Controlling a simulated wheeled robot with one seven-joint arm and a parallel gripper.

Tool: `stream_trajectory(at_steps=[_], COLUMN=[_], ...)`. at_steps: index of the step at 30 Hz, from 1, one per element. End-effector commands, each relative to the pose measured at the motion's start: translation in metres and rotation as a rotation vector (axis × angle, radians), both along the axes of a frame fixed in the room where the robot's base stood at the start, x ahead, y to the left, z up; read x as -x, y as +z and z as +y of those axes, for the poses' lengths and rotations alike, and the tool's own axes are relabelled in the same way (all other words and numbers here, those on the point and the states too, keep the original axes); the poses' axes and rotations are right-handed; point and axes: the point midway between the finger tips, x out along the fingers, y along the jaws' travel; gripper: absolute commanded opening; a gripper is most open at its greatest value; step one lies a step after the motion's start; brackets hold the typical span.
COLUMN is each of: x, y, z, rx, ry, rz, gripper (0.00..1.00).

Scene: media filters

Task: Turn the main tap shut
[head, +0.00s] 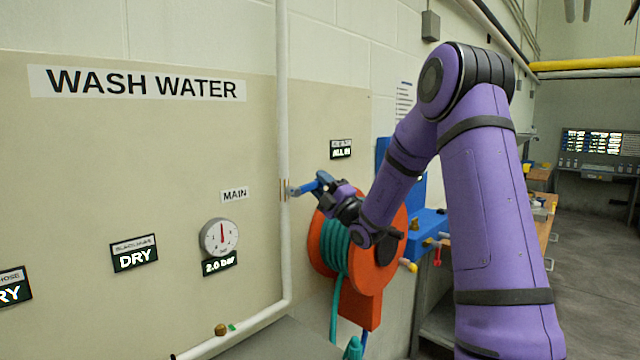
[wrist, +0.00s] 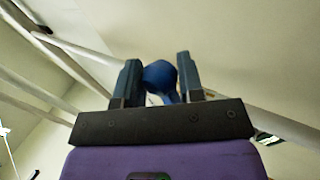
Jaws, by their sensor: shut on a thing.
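The main tap has a blue lever handle (head: 303,188) on the white vertical pipe (head: 283,120), up and right of the MAIN label (head: 235,194). The lever points out to the right from the pipe, roughly level. My gripper (head: 322,182) is at the lever's outer end. In the wrist view my gripper (wrist: 160,80) has its two fingers on either side of the blue handle (wrist: 160,76), shut on it. The tap's body is small in the head view and hidden in the wrist view.
A gauge (head: 220,238) with a 2.0 bar display (head: 220,264) is on the panel at left. An orange hose reel (head: 385,260) with teal hose stands just below and behind my gripper. A DRY display (head: 134,254) is further left.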

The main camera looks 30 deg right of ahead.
Motion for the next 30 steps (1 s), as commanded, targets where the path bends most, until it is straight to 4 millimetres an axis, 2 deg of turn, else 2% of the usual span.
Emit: stream_trajectory(at_steps=[6, 7, 10, 20, 23, 28, 30], x=[0.000, 0.000, 0.000, 0.000, 0.000, 0.000, 0.012], y=[0.000, 0.000, 0.000, 0.002, 0.010, 0.036, 0.037], z=[0.000, 0.000, 0.000, 0.000, 0.000, -0.001, 0.002], rx=[0.000, 0.001, 0.001, 0.001, 0.002, 0.004, 0.002], ry=[-0.001, -0.001, -0.001, 0.000, 0.001, -0.001, -0.001], rz=[0.000, 0.000, 0.001, 0.000, -0.002, -0.005, 0.000], gripper=[0.00, 0.37, 0.60, 0.61, 0.61, 0.61, 0.61])
